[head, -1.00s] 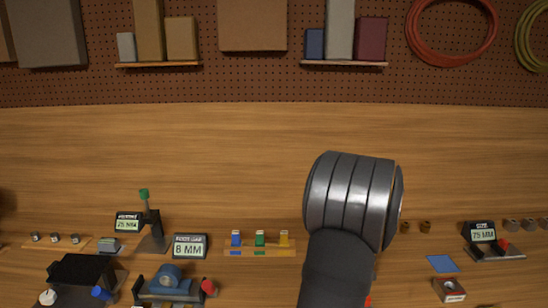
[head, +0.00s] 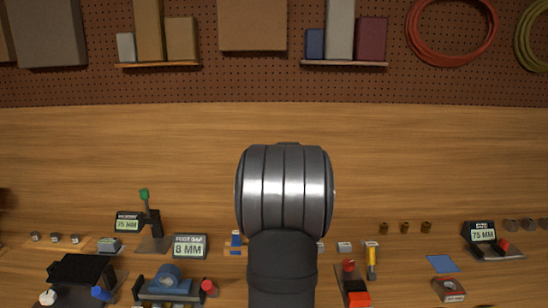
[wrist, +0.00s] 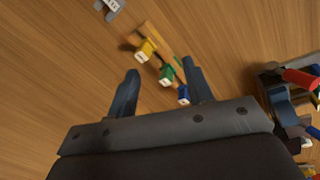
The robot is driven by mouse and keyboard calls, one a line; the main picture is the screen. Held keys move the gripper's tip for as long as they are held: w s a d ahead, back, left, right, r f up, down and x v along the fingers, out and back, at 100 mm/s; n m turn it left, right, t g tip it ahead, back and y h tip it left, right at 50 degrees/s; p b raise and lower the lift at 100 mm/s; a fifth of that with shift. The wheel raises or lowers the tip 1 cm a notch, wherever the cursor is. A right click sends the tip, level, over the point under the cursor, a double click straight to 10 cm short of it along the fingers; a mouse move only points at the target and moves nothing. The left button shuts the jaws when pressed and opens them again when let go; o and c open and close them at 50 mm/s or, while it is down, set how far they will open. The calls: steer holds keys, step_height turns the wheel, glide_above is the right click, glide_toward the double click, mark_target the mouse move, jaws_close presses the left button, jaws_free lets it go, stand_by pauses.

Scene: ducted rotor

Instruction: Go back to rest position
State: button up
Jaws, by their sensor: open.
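My gripper (wrist: 162,88) shows in the wrist view with its two dark blue fingers spread wide apart. It is open and holds nothing. Beyond the fingertips, a wooden rack (wrist: 148,32) carries a yellow-capped piece (wrist: 145,50), a green-capped piece (wrist: 167,74) and a blue-capped piece (wrist: 184,95). In the head view my arm stands in the middle and hides the gripper and most of that rack. Only the rack's blue piece (head: 236,240) shows there, left of my arm.
At left are an 8 MM display (head: 189,246), a 75 MM display (head: 129,222), a green-topped stand (head: 149,220) and a blue fixture (head: 170,282). At right are a yellow-handled tool (head: 371,260), a blue square (head: 442,264) and another display (head: 482,233). The back of the bench is clear.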

steer(key=shift+w+a+r+n+t+h, duration=0.15)
steer(key=shift+w+a+r+n+h, duration=0.1)
steer(key=shift+a+r+n, duration=0.25)
steer(key=shift+w+a+r+n+t+h, duration=0.15)
steer(key=shift+w+a+r+n, duration=0.1)
steer(key=shift+a+r+n, duration=0.2)
steer(key=shift+d, duration=0.1)
steer(key=o, duration=0.7)
steer(key=shift+f+m, duration=0.25)
steer(key=shift+f, duration=0.05)
steer(key=o, duration=0.5)
step_height(320, 180, down, 5)
steer(key=m+t, duration=0.2)
steer(key=m, duration=0.1)
steer(key=shift+r+t, duration=0.15)
steer(key=shift+t, duration=0.15)
steer(key=shift+c, duration=0.2)
steer(key=s+f+m+t, duration=0.6)
steer(key=s+m+t, duration=0.2)
steer(key=s+m, duration=0.3)
steer(key=shift+m+y, duration=0.4)
steer(key=shift+m, duration=0.1)
steer(key=x, duration=1)
steer(key=shift+w+r, duration=0.1)
steer(key=shift+w, duration=0.2)
